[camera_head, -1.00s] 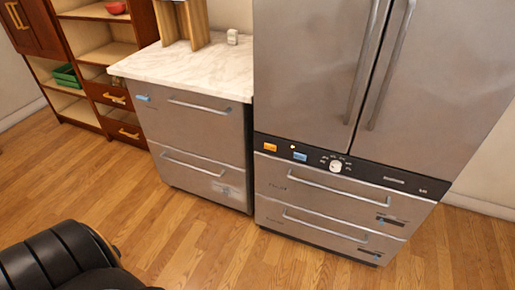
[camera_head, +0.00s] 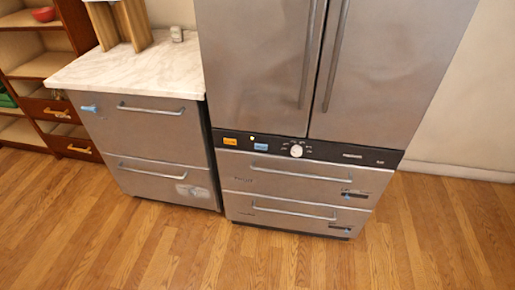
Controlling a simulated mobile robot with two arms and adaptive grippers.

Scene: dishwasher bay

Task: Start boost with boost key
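A black control panel (camera_head: 330,153) runs across the tall steel unit, below its double doors. At the panel's left end are an orange key (camera_head: 230,141) and a blue key (camera_head: 261,147), with a small pale light between and above them. A white round dial (camera_head: 296,151) with small marks around it sits to their right. Lettering on the keys is too small to read, so I cannot tell which is the boost key. Neither of my grippers is in view.
Two closed drawers (camera_head: 290,190) are under the panel. A lower steel drawer unit (camera_head: 150,150) with a marble top (camera_head: 130,75) stands left of it. Wooden shelves (camera_head: 25,75) with a red bowl (camera_head: 44,14) are at far left. The wooden floor in front is clear.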

